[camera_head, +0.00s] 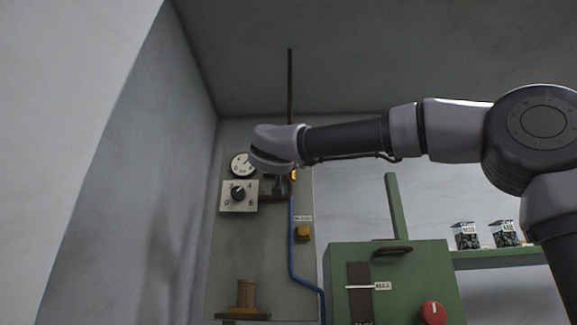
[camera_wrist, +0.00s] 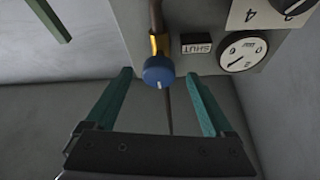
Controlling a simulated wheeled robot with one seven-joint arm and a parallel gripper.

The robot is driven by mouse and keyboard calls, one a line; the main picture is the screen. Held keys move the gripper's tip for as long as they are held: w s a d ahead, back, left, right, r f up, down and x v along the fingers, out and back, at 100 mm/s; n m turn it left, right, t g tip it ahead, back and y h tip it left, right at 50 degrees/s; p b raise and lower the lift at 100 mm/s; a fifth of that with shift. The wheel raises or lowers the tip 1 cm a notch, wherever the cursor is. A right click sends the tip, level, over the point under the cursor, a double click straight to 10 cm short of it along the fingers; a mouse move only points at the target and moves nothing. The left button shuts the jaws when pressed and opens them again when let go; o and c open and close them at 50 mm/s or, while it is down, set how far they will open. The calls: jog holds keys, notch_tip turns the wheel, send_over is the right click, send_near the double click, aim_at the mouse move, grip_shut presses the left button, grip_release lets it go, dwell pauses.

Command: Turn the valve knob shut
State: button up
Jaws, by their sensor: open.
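The blue valve knob (camera_wrist: 158,72) sits on a brass fitting on a dark pipe in the wrist view. Its white mark points toward the bottom of that picture. A SHUT label (camera_wrist: 196,45), upside down, is beside it on the right. My gripper (camera_wrist: 159,77) is open, with one teal finger on each side of the knob and visible gaps between. I cannot tell how deep the knob lies between the fingertips. In the head view my gripper (camera_head: 281,184) is in front of the pipe at the grey panel; the knob is hidden there.
A round gauge (camera_head: 241,164) and a numbered dial (camera_head: 238,194) are close left of my gripper.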

jog(key=shift+x, duration=2.15)
jog(key=c, duration=1.3)
jog(key=shift+c, duration=0.2)
